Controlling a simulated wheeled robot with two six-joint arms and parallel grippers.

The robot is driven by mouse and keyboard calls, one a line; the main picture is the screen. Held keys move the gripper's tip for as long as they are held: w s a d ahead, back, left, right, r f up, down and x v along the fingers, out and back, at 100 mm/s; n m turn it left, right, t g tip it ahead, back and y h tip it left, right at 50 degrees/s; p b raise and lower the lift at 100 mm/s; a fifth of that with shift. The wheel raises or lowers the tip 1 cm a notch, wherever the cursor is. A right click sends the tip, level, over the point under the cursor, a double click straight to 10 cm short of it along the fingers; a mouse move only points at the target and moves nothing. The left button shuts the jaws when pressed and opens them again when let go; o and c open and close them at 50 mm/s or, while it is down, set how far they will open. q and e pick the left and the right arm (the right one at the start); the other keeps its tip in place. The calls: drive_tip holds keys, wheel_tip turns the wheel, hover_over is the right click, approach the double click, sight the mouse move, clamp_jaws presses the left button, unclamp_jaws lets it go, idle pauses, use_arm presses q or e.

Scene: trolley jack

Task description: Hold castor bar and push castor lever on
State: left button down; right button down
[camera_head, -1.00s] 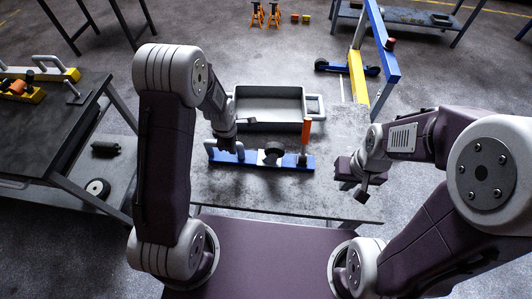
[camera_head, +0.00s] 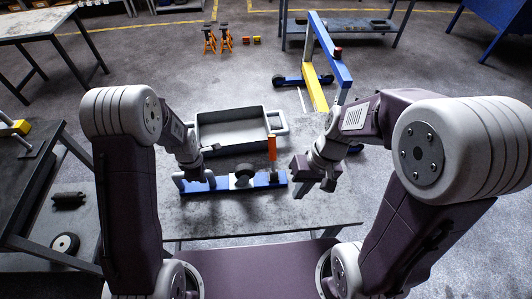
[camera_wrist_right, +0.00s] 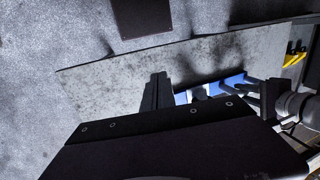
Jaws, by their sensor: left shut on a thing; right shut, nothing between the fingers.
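The orange castor lever (camera_head: 271,148) stands upright near the bar's right end. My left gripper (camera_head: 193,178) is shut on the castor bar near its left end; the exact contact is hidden. My right gripper (camera_head: 313,188) is shut and empty, just right of the bar's right end and apart from the lever. In the right wrist view its closed fingers (camera_wrist_right: 156,92) show, with part of the blue bar (camera_wrist_right: 230,82) beyond them.
A grey tray (camera_head: 232,130) with a handle stands behind the bar on the table (camera_head: 300,215). The tabletop in front of the bar is clear. A blue and yellow hoist (camera_head: 328,55) stands on the floor behind. A dark side table (camera_head: 40,160) is at left.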

drive_tip(key=w+a+r+m+y, duration=0.1)
drive_tip(key=w+a+y, duration=0.15)
drive_tip(key=w, duration=0.25)
drive_tip(key=w+a+r+m+t+y, duration=0.1)
drive_tip(key=w+y, duration=0.2)
drive_tip(key=w, duration=0.3)
drive_tip(key=w+a+r+m+y, duration=0.1)
drive_tip(key=w+a+m+y, duration=0.15)
drive_tip(key=w, duration=0.25)
drive_tip(key=w+d+f+m+t+y, duration=0.3)
drive_tip(key=w+d+t, duration=0.1)
drive_tip(key=w+d, duration=0.25)
drive_tip(key=d+f+m+t, duration=0.2)
drive_tip(key=d+f+m, duration=0.1)
drive_tip(key=d+f, duration=0.4)
wheel_tip(320, 180, down, 2)
drive_tip(key=shift+f+m+h, duration=0.1)
drive_tip(key=shift+m+h, duration=0.2)
drive_tip(key=shift+m, duration=0.05)
